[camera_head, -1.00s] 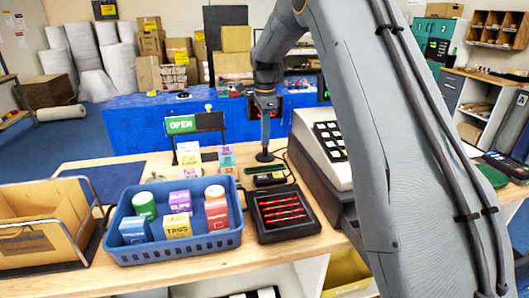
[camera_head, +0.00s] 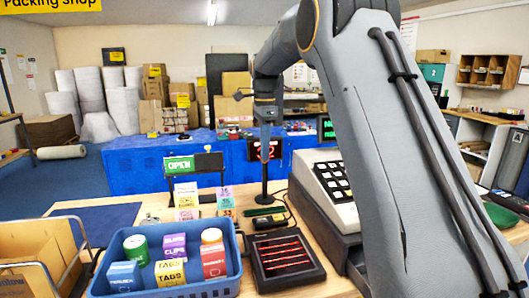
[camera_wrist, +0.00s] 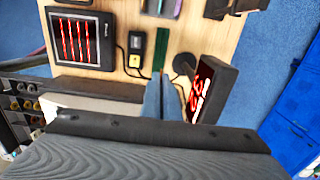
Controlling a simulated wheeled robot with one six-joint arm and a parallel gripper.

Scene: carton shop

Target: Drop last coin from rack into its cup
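My gripper (camera_wrist: 162,98) shows at the lower middle of the wrist view as two blue-grey fingers close together. Whether a narrow gap separates their tips is not clear, and I see nothing held between them. It hangs over the counter, close beside the red-digit display. No coin, coin rack or cup can be made out in either view.
The red-digit display (camera_wrist: 214,88) stands on a pole close to my gripper. An OPEN sign (camera_head: 180,164) stands behind the basket.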

